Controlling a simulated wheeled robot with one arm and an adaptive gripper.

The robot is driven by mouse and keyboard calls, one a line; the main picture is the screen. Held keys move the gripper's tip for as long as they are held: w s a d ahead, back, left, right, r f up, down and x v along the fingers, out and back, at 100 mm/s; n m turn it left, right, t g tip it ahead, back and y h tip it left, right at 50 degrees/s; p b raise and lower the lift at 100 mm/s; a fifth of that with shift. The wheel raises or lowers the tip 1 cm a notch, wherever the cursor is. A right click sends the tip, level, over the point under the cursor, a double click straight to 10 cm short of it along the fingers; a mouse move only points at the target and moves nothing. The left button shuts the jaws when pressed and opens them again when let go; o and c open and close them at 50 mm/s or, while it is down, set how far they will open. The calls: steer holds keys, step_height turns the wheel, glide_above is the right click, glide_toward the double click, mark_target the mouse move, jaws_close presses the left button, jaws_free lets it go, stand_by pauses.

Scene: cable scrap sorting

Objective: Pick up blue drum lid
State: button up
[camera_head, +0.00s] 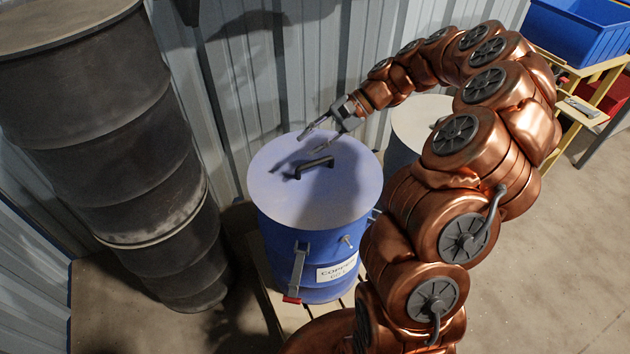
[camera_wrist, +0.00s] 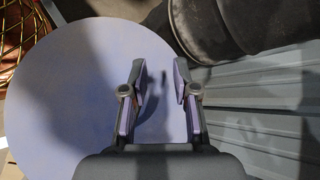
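The blue drum lid (camera_head: 285,195) lies flat on top of the blue drum (camera_head: 325,247), with a black bar handle (camera_head: 314,167) standing near its middle. The lid also fills much of the left and middle of the wrist view (camera_wrist: 70,95). My gripper (camera_head: 318,139) is above the far side of the lid, up and slightly right of the handle in the head view. Its fingers are spread with nothing between them. In the wrist view, my gripper (camera_wrist: 162,75) shows a clear gap between its two pads. The handle is hard to make out in the wrist view.
A stack of dark drums (camera_head: 110,130) stands close on the left. A second drum with a pale top (camera_head: 422,118) is behind my arm. A corrugated metal wall (camera_head: 270,80) stands behind the blue drum. Blue bins (camera_head: 580,40) sit on a yellow frame at upper right. Open floor (camera_head: 540,280) lies at right.

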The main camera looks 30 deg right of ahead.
mark_target(319, 161)
steer(key=d+f+m, duration=0.1)
steer(key=d+f, duration=0.1)
steer(key=w+d+f+m+t+b, duration=0.1)
steer(key=d+f, duration=0.2)
steer(key=w+d+f+m+t+b, duration=0.1)
steer(key=d+f, duration=0.1)
steer(key=d, duration=0.1)
steer(key=shift+d+f+m+y, duration=0.2)
steer(key=shift+f+m+y, duration=0.1)
steer(key=shift+f+m, duration=0.1)
steer(key=shift+f, duration=0.15)
steer(key=shift+x, duration=3.7)
steer(key=shift+f, duration=0.1)
jaws_close()
